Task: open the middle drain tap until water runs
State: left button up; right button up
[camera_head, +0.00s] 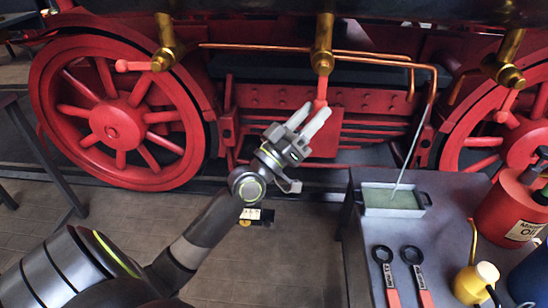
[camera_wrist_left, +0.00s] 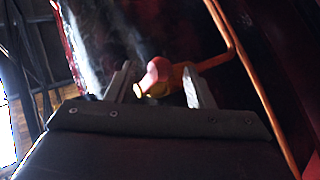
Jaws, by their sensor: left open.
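The middle drain tap (camera_head: 322,45) is a brass body at the top centre. Its red lever (camera_head: 321,88) hangs straight down. My left gripper (camera_head: 312,118) is open, with its fingertips at the lever's lower end. In the left wrist view the lever's red knob (camera_wrist_left: 158,76), with a yellowish end, shows between the open fingers (camera_wrist_left: 160,88); I cannot tell whether they touch it. A thin pale streak like water (camera_head: 412,145) runs from the copper pipe (camera_head: 432,80) at right down to a shallow metal tray (camera_head: 425,200). My right gripper is out of view.
The left tap (camera_head: 165,45) has its red lever pointing left; the right tap (camera_head: 507,60) has its lever angled down. Red wheels flank the middle. The bench (camera_head: 450,215) at right holds two wrenches (camera_head: 400,270), a red oil can (camera_head: 510,210) and a yellow oiler (camera_head: 472,285).

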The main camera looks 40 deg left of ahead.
pick_arm(q)
jog(key=b+v, duration=0.4)
jog(key=v, duration=0.8)
jog(key=shift+s, duration=0.15)
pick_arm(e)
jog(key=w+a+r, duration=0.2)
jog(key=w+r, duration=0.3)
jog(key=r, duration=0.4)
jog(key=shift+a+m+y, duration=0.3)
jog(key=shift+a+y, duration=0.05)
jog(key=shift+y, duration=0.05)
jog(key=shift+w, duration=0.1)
